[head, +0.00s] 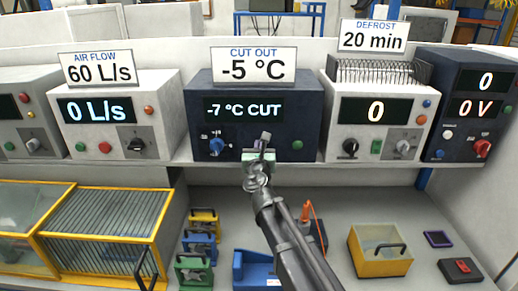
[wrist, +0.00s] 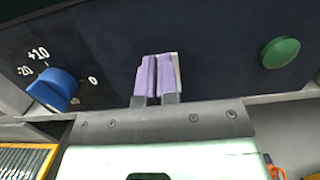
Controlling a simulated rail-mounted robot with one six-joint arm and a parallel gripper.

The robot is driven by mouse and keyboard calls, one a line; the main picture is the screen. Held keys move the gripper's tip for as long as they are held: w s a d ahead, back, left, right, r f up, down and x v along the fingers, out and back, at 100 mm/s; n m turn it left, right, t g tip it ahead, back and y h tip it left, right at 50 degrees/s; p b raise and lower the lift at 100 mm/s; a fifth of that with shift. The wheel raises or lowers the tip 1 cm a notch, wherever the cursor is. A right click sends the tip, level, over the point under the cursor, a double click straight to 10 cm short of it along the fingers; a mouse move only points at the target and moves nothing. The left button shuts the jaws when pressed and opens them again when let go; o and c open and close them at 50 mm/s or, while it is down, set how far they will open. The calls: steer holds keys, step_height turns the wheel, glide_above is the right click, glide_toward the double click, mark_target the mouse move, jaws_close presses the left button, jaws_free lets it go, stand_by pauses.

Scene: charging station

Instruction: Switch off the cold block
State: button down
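The dark blue unit (head: 302,108) under the "CUT OUT -5 °C" sign (head: 254,66) has a display (head: 243,109) reading "-7 °C CUT". Its front has a blue knob (head: 216,146) at left and a green button (head: 297,145) at right; the wrist view also shows the knob (wrist: 54,89) and the button (wrist: 280,52). My gripper (head: 264,143) is at the front between them. Its two purple-padded fingers (wrist: 157,78) are together, with only a thin dark line between them. A small grey piece (wrist: 177,62) shows behind the fingers, mostly hidden; whether they touch it is unclear.
An "AIR FLOW" unit (head: 124,95) stands to the left, a "DEFROST" unit (head: 378,99) to the right, and a dark 0 V unit (head: 481,78) beyond. The shelf edge (head: 350,176) runs below. Lower down are a yellow-framed case (head: 109,190) and a yellow box (head: 370,262).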

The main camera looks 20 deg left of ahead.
steer(key=shift+w, duration=0.15)
steer(key=r+p+v, duration=0.2)
steer(key=r+v, duration=0.1)
steer(key=v, duration=1.1)
steer(key=shift+r, duration=0.15)
